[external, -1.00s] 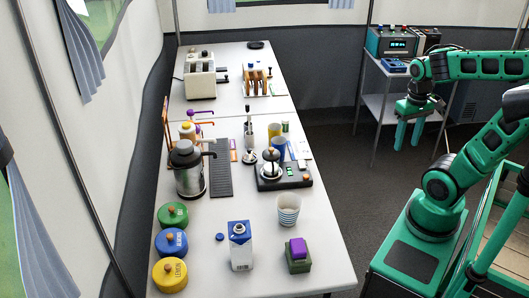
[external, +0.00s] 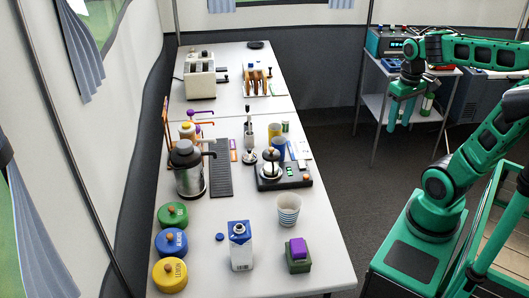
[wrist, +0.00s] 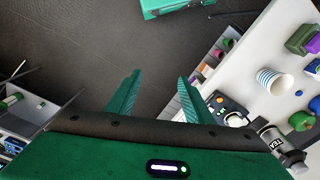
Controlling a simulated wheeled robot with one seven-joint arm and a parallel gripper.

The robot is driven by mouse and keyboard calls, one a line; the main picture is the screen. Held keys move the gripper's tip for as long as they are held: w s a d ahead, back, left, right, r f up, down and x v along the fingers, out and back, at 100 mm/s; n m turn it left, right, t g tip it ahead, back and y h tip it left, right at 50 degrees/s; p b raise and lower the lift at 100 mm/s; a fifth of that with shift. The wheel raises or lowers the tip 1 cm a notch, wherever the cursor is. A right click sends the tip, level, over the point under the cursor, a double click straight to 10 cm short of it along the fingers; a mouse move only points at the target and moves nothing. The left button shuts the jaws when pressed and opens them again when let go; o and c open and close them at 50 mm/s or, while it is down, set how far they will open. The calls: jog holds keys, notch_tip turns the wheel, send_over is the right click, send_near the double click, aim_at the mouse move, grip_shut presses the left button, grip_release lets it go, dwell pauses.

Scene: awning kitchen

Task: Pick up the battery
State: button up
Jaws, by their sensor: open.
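My gripper (external: 401,110) hangs in front of the cart at the right of the external view, fingers pointing down. In the wrist view my gripper (wrist: 158,76) is open and empty, with dark floor between and beyond its fingers. I cannot identify the battery for certain. A green and white cylinder (external: 427,104) stands on the cart's lower shelf, just right of my fingers, and could be it. A similar green and white cylinder (wrist: 13,100) shows at the left edge of the wrist view, apart from my gripper.
The cart (external: 372,103) carries instruments on top, including a teal box with a display (external: 388,42). The long white table (external: 333,215) at left holds a carton (external: 240,252), a striped cup (external: 288,210), tins and a scale-like device (external: 285,180). Floor between is clear.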

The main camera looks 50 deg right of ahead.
jog(key=w+f+n+t+y, duration=0.1)
jog(key=w+f+n+y, duration=0.15)
jog(key=w, duration=0.75)
jog(key=w+f+n+t+y, duration=0.2)
jog(key=w+f+n, duration=0.15)
jog(key=w, duration=0.65)
jog(key=w+f+n+t+y, duration=0.15)
jog(key=w+n, duration=0.25)
jog(key=w, duration=0.6)
jog(key=w+d+r+n+t+y, duration=0.2)
jog(key=w+d+r+t+y, duration=0.45)
jog(key=w+d+t, duration=0.35)
jog(key=g, duration=0.1)
send_near(285, 122)
jog(key=shift+h, duration=0.35)
jog(key=x, duration=0.4)
jog(key=shift+w+d, duration=0.2)
jog(key=shift+w, duration=0.35)
jog(key=shift+f+x, duration=0.15)
jog(key=shift+x, duration=1.15)
jog(key=shift+f+x, duration=0.15)
jog(key=shift+x, duration=1.1)
jog(key=shift+w+d, duration=0.15)
jog(key=shift+d, duration=0.05)
grip_shut()
